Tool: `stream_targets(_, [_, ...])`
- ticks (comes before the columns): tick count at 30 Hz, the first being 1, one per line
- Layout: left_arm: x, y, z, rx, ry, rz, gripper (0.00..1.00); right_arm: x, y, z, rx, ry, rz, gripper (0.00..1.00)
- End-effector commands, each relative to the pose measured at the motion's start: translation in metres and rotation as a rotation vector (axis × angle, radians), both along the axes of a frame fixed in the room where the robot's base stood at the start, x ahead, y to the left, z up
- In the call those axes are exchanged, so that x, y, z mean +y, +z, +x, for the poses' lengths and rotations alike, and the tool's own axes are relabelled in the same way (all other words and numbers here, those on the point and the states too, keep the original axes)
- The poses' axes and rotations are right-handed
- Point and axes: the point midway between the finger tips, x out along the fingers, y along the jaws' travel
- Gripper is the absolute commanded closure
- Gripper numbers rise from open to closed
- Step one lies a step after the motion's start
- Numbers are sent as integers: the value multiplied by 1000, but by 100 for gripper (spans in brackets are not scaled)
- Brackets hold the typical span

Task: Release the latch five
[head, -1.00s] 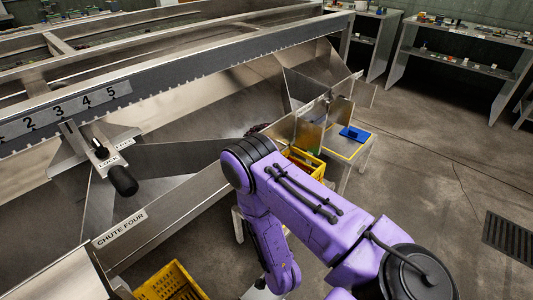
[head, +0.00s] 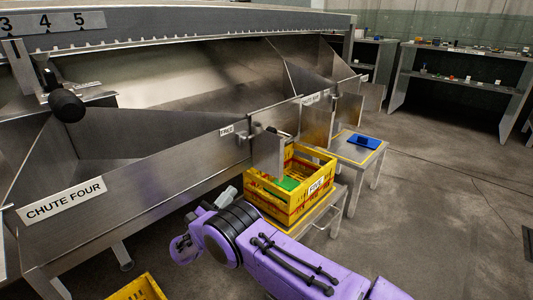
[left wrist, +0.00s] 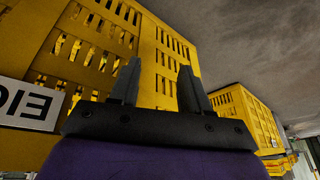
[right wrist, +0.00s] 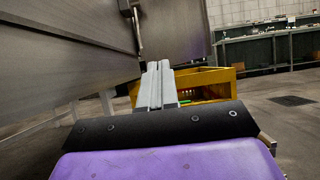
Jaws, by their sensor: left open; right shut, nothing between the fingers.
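The latch five hardware (head: 247,133) shows in the head view on the chute front, beside a small label (head: 227,131) that seems to read FREE. A dark-ended handle (head: 274,131) is just right of it. In the right wrist view a metal latch part (right wrist: 134,22) hangs above and left of the fingertips. My right gripper (head: 229,193) is shut and empty, below the latch and apart from it; its fingers also show in the right wrist view (right wrist: 157,68). My left gripper (left wrist: 156,78) is open and empty, facing a yellow crate (left wrist: 75,45), outside the head view.
A yellow crate (head: 275,201) with a green item inside stands on a low stand below the chute. A small table (head: 369,155) with a blue item is behind it. Chute four (head: 120,218) is at left. Floor at right is clear.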

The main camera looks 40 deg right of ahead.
Motion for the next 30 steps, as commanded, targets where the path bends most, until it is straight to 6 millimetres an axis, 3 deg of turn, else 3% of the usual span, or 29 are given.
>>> stream_targets(8, [0,-1,0,0,0,0,53,-14,7,1,4,-3,-1,100])
stream_targets(22, [-1,-15,-2,8,-3,-5,53,-102,57,8,3,-4,1,100])
stream_targets(30, [-4,-28,-11,107,-78,-39,53,-150,84,12,3,-4,1,100])
